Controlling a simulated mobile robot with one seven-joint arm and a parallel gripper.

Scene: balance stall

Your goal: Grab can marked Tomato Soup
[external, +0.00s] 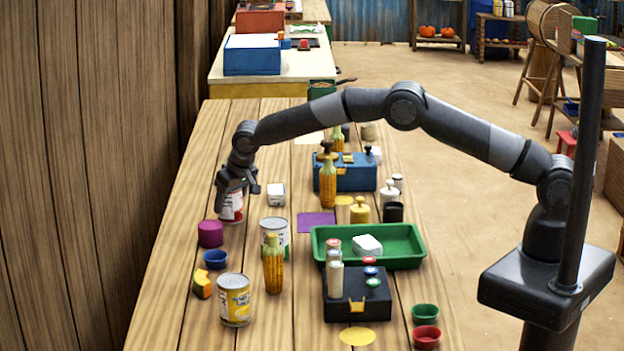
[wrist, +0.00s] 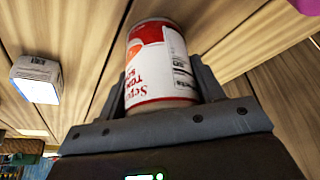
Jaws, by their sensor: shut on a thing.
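The tomato soup can (external: 232,206) is red and white and stands at the left side of the wooden table, partly hidden by my gripper. In the wrist view the can (wrist: 160,65) fills the middle, with part of a label reading like "TOM" and "SOUP". My gripper (external: 236,188) reaches down over it from above. In the wrist view my gripper (wrist: 163,90) has one finger on each side of the can and is shut on it. I cannot tell whether the can's base touches the table.
A purple cylinder (external: 210,234) and another can (external: 274,234) stand close in front. A white box (external: 276,194) is to the right, also in the wrist view (wrist: 36,79). A yellow-label can (external: 235,300), corn-like bottle (external: 273,264) and green tray (external: 400,262) stand nearer. The wooden wall (external: 90,150) is at left.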

